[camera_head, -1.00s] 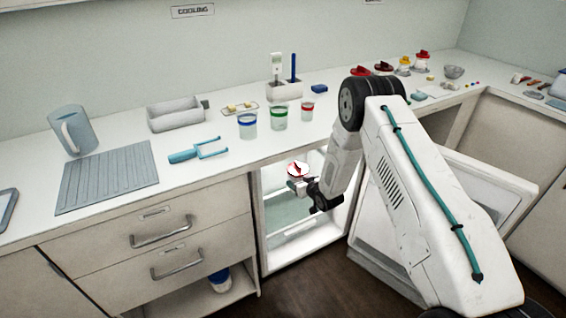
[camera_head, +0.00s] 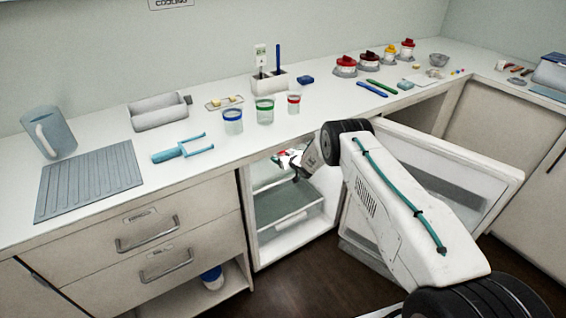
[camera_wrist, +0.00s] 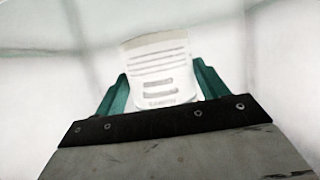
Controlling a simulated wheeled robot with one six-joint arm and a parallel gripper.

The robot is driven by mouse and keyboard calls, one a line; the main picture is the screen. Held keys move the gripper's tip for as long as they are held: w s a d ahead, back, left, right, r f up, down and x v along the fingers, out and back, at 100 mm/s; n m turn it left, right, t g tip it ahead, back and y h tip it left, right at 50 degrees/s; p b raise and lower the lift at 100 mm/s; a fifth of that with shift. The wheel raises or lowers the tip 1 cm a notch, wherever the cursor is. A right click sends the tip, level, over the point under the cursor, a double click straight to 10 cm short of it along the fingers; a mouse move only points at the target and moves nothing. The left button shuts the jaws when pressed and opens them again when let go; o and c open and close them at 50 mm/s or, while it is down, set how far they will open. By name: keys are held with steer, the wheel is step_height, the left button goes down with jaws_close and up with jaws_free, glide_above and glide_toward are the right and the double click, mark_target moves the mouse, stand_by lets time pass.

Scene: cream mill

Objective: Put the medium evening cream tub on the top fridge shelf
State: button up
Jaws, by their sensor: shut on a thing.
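A white tub (camera_wrist: 160,72) with a printed label, too blurred to read, is between the teal fingers of my gripper (camera_wrist: 161,80) in the wrist view. My gripper is shut on it. In the head view the tub (camera_head: 290,158) is small and white with a red mark on top, partly hidden by my gripper (camera_head: 287,163). It is held in the upper part of the open fridge (camera_head: 252,225), under the counter. I cannot tell from here whether the tub touches a shelf. The fridge's upper inside is partly hidden by the counter edge and my arm.
The fridge door (camera_head: 455,165) stands open to the right, behind my arm. A clear bin (camera_head: 285,222) sits low in the fridge. Drawers (camera_head: 150,235) are left of it.

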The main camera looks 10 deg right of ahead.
steer(key=shift+w+d, duration=0.2)
steer(key=shift+w, duration=0.3)
steer(key=shift+f, duration=1.7)
steer(key=shift+f, duration=0.2)
steer(key=o, duration=1.2)
steer(key=shift+s+d+r, duration=0.1)
steer(key=shift+s+r, duration=0.2)
steer(key=shift+s, duration=0.05)
steer(key=v, duration=1.1)
steer(key=shift+s, duration=0.15)
